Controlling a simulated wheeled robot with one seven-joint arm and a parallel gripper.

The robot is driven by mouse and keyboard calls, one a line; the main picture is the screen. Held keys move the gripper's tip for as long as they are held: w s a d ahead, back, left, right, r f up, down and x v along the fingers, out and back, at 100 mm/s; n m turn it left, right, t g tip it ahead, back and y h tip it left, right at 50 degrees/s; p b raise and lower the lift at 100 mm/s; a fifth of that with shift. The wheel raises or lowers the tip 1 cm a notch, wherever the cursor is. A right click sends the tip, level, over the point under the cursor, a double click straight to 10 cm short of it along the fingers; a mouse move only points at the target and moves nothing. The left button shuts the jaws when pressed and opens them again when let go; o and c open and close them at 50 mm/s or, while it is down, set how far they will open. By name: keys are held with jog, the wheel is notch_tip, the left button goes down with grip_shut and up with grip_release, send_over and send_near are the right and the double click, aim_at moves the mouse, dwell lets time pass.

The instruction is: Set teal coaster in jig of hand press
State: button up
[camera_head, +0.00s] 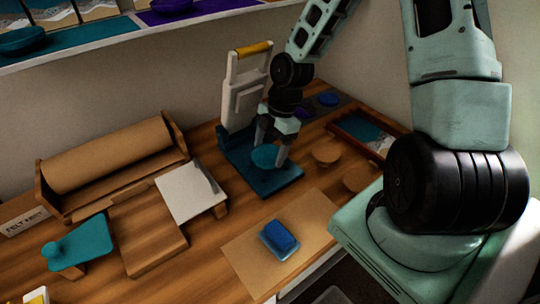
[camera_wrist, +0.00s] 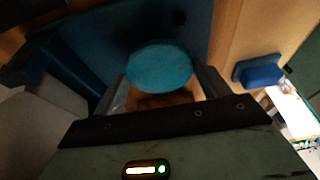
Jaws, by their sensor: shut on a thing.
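The teal coaster (camera_head: 264,156) is a round disc held between the fingers of my gripper (camera_head: 270,140). In the wrist view the coaster (camera_wrist: 160,67) shows as a disc between the fingertips of my gripper (camera_wrist: 163,88). The hand press (camera_head: 240,100) has a white frame with a yellow handle and a dark blue base (camera_head: 268,188). The coaster is over the front part of this base. I cannot tell whether it touches the base, and the jig itself is not clearly made out.
A blue block (camera_head: 279,238) lies on a brown sheet (camera_head: 240,262) in front of the press. Round cork discs (camera_head: 326,153) and a framed tray (camera_head: 366,132) are to the right. A white panel (camera_head: 188,193), a teal board (camera_head: 82,246) and a brown roll (camera_head: 110,150) are to the left.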

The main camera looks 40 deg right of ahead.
aim_at(271, 152)
jog(key=shift+f, duration=1.7)
jog(key=shift+f, duration=0.1)
jog(key=o, duration=1)
jog(key=v, duration=0.7)
jog(key=shift+d+r+p, duration=0.1)
jog(key=shift+r+p, duration=0.3)
